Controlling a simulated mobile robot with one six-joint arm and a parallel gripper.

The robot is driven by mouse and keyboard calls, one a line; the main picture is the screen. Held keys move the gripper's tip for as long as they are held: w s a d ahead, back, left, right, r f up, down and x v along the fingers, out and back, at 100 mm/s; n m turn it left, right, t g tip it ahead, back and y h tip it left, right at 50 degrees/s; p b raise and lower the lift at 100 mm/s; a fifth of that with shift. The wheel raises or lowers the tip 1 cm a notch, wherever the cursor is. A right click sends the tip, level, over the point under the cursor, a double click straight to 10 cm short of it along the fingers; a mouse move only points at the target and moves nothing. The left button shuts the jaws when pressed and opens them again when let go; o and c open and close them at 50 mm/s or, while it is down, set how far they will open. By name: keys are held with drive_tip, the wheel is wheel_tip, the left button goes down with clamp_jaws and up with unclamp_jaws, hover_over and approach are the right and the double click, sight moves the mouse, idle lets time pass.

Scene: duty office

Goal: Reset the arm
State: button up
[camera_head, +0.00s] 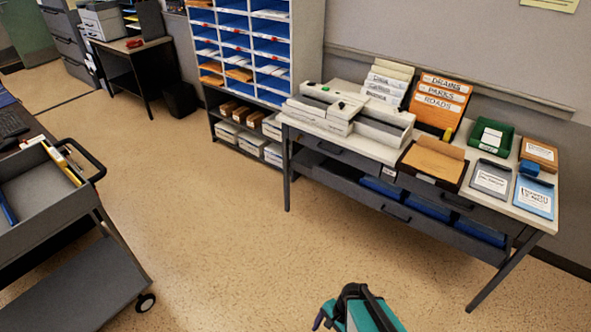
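My gripper (356,305), at the end of my teal and black arm, shows only partly at the bottom edge, right of centre. It is over the open floor and apart from the furniture. Its fingers cannot be made out clearly, so I cannot tell whether it is open or shut. No held object is visible. The rest of the arm is cut off by the frame.
A desk (545,213) with trays, files and a brown folder (436,158) stands at the right. Pigeonhole shelving (307,50) stands behind. A grey trolley (85,290) is at the left. The speckled floor (225,230) between is clear.

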drive_tip(key=s+d+r+n+g+h, duration=0.2)
drive_tip(key=s+d+n, duration=0.4)
drive_tip(key=s+n, duration=0.3)
drive_tip(key=shift+n+g+h, duration=0.5)
drive_tip(key=shift+n+g, duration=0.2)
drive_tip(key=shift+n, duration=0.4)
